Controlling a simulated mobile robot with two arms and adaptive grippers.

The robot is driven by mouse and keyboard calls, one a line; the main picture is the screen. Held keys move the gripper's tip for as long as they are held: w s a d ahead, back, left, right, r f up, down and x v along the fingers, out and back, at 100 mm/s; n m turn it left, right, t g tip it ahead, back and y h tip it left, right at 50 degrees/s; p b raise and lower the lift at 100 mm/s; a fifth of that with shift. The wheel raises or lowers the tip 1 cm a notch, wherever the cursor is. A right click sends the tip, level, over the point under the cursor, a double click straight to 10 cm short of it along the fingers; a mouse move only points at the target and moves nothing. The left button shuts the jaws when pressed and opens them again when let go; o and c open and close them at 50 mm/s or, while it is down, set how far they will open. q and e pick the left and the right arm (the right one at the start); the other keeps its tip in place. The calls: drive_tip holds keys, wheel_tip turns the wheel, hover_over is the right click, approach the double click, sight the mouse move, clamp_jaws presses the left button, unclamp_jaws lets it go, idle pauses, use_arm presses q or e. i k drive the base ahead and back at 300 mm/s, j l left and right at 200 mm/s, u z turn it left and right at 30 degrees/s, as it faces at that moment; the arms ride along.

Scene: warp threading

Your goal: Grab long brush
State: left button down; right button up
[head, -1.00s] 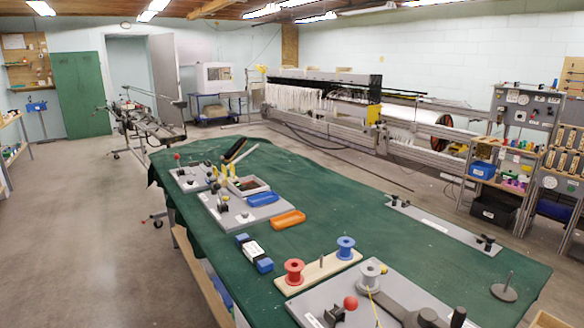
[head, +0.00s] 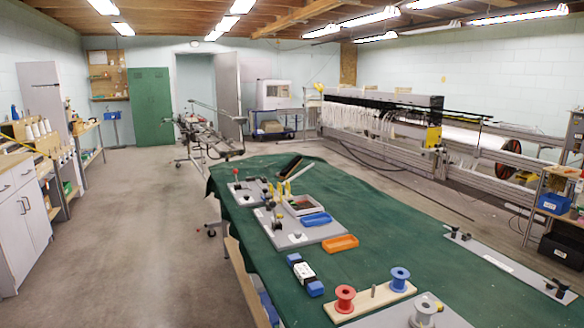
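A long dark piece (head: 290,167) with a tan edge, which looks like the long brush, lies slanted at the far end of the green-covered table (head: 400,235). A thin pale bar (head: 300,171) slants close beside it; I cannot tell if the two are one object. Neither of my grippers is in view.
Grey fixture boards, a blue tray (head: 316,220), an orange tray (head: 339,243) and a spool rack with a red spool (head: 345,298) and blue spool (head: 399,279) stand on the table. Open floor (head: 150,230) lies left of it. A loom (head: 400,130) stands behind.

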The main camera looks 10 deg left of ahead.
sight(283, 174)
drive_tip(key=i+j+u, duration=0.95)
drive_tip(key=i, duration=0.6)
drive_tip(key=i+u, duration=0.4)
drive_tip(key=i, duration=2.65)
drive_tip(key=i+z, duration=0.3)
drive_tip(key=i, duration=0.2)
drive_tip(key=i+j+z, duration=0.3)
drive_tip(key=i, duration=0.2)
drive_tip(key=i+j+z, duration=0.25)
drive_tip(key=i, duration=0.2)
drive_tip(key=i+j+z, duration=0.3)
drive_tip(key=i+j, duration=0.1)
drive_tip(key=i, duration=0.05)
